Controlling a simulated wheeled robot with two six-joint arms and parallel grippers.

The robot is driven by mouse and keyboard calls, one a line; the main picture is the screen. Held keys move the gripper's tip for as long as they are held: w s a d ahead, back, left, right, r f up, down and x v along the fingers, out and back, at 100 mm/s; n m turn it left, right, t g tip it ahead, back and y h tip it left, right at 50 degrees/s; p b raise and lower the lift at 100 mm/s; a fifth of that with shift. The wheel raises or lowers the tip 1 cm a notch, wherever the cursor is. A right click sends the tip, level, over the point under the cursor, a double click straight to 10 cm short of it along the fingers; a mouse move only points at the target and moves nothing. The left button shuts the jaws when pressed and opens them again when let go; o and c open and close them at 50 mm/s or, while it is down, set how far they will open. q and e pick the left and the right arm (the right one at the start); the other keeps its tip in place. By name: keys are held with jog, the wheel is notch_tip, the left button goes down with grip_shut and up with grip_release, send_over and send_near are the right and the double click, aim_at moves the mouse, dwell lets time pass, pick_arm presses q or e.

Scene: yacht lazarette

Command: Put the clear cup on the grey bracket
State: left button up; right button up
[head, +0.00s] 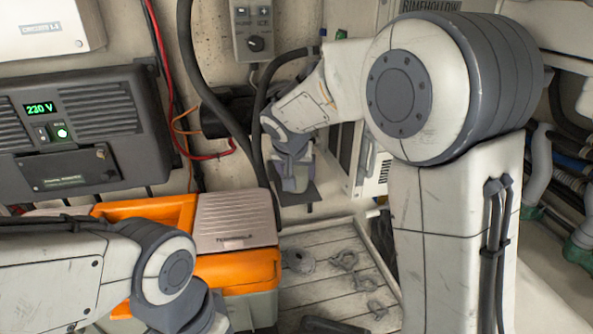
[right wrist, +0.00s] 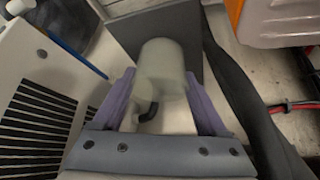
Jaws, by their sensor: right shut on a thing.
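My right gripper (head: 292,178) is at the back wall in the head view, fingers pointing down, just over the grey bracket (head: 312,196). In the right wrist view my right gripper (right wrist: 160,88) is shut on the clear cup (right wrist: 163,58), a pale, cloudy, see-through cup between the two purple-grey fingers. The grey bracket (right wrist: 190,28) shows as a dark flat plate behind the cup there. I cannot tell whether the cup touches it. In the head view the fingers mostly hide the cup. My left arm shows at the lower left, but its gripper cannot be made out.
A dark hose (head: 258,130) runs close beside the bracket. An orange box with a grey lid (head: 236,218) stands below and left. A vented white panel (right wrist: 45,100) is close to the right gripper. Metal shackles (head: 345,260) lie on the slatted floor.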

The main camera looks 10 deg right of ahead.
jog(key=shift+f, duration=0.15)
jog(key=o, duration=1.2)
jog(key=shift+o, duration=0.2)
jog(key=shift+r, duration=0.2)
jog(key=shift+s+r, duration=0.1)
jog(key=shift+r, duration=0.1)
jog(key=b+v, duration=0.2)
jog(key=v, duration=0.9)
jog(key=shift+s+r, duration=0.2)
jog(key=p+x, duration=0.1)
jog(key=x, duration=1.1)
jog(key=shift+f+p, duration=0.35)
jog(key=shift+f, duration=0.1)
notch_tip(320, 180, up, 2)
jog(key=shift+s+a+b, duration=0.1)
jog(key=shift+s+b, duration=0.05)
jog(key=shift+b, duration=0.15)
jog(key=shift+r, duration=0.55)
